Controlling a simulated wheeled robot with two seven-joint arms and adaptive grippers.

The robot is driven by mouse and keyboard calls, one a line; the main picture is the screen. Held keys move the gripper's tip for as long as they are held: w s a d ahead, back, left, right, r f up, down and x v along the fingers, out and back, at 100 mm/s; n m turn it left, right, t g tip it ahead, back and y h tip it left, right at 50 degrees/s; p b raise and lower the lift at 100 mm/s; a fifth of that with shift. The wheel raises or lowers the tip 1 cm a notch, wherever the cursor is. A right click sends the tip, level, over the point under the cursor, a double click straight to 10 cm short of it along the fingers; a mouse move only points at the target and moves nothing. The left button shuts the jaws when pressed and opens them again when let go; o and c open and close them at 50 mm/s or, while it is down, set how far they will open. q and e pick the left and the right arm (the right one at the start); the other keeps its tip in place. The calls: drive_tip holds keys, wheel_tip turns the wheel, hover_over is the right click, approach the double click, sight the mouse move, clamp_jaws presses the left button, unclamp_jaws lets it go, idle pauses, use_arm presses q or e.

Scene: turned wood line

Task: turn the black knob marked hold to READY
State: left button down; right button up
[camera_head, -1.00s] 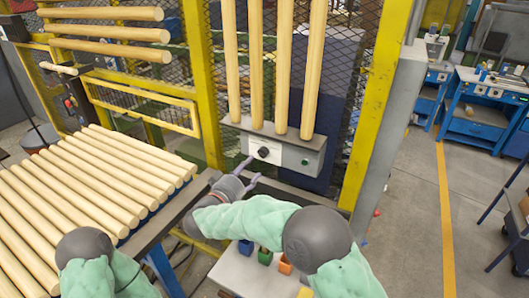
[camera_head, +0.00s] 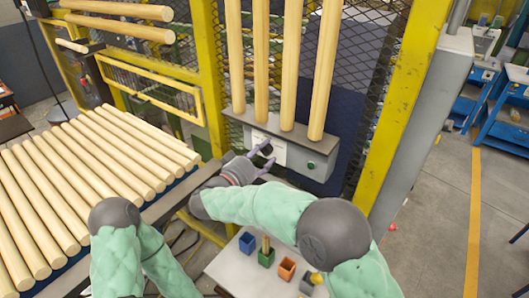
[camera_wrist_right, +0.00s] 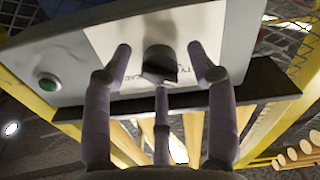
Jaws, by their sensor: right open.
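The black knob (camera_head: 267,149) is on a white plate on the front of a grey box in the head view. In the right wrist view the knob (camera_wrist_right: 160,64) stands in the middle, with dark lettering beside it, partly hidden by a finger and unreadable. My right gripper (camera_head: 263,158) is open at the knob. In the right wrist view two fingers of the right gripper (camera_wrist_right: 162,62) stand on either side of the knob with gaps, and a third is below it. Whether any finger touches it, I cannot tell. Only my left arm shows; its gripper is out of view.
A green button (camera_wrist_right: 48,83) sits on the grey box (camera_head: 325,150) beside the plate. Upright wooden rods (camera_head: 292,60) stand above it, before mesh and yellow posts. Rods lie on a rack (camera_head: 155,212) at left. Small coloured bins (camera_head: 287,269) stand on a grey surface below.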

drive_tip(key=c, duration=1.1)
drive_tip(key=shift+c, duration=0.2)
